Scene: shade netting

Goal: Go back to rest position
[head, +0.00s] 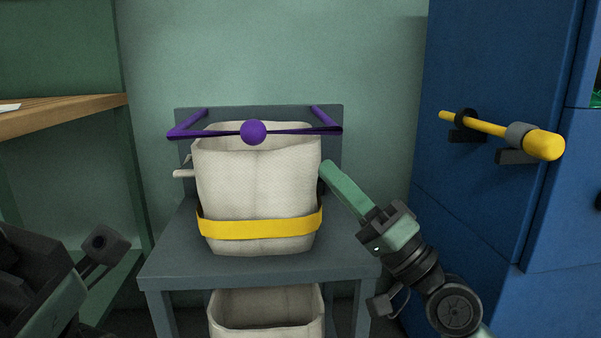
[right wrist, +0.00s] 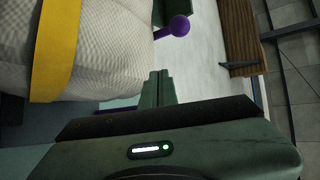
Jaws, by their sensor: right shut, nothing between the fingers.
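My right gripper (head: 331,173) is in front of the right side of a pale cloth bin, its green fingers pointing up and left. In the right wrist view its two fingers (right wrist: 158,86) lie together with nothing between them. The cloth bin (head: 255,185) stands upright on a grey chair-like stand (head: 170,262), with a yellow band (head: 262,229) around its lower part. My left arm shows at the lower left edge; its dark and green parts are in view, but its fingertips cannot be made out.
A purple bar with a ball (head: 253,132) crosses the bin's top. Another cloth bin (head: 266,309) sits below the stand. A blue cabinet (head: 480,60) with a yellow handle (head: 490,126) stands at right, a wooden shelf (head: 70,112) at left.

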